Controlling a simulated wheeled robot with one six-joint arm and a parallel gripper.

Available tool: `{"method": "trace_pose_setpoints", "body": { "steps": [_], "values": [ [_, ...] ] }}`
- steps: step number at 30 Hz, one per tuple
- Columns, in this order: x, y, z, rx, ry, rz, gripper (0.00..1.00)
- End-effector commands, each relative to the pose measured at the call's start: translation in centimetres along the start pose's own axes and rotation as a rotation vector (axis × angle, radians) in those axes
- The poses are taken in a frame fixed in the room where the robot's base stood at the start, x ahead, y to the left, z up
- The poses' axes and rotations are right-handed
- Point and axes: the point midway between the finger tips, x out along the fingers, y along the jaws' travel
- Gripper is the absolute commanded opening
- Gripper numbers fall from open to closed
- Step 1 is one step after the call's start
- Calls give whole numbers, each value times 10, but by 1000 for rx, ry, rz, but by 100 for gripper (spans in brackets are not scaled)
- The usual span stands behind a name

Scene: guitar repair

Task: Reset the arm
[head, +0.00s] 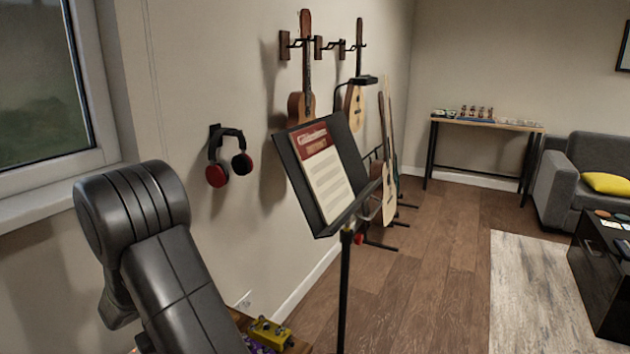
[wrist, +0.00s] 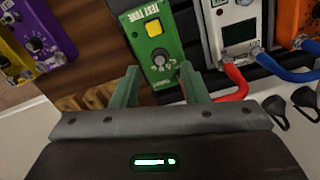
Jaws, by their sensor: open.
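In the head view my arm is at the lower left, and the gripper itself is out of sight.
The wrist view shows a white pedal (wrist: 238,30), an orange pedal (wrist: 297,22), a yellow pedal (wrist: 22,62), a red cable (wrist: 234,82) and a blue cable (wrist: 283,70). In the head view a music stand (head: 345,250) stands right of my arm, with headphones (head: 228,158) on the wall.

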Motion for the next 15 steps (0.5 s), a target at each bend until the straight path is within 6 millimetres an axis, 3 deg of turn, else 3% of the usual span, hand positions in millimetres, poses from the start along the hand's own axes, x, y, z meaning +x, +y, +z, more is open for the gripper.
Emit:
{"method": "trace_pose_setpoints", "body": {
  "steps": [3, 7, 15],
  "values": [
    [21, 0, 1, 0, -4, 0, 40],
    [34, 0, 1, 0, -2, 0, 40],
    [35, 0, 0, -23, 0, 0, 40]
  ]
}}
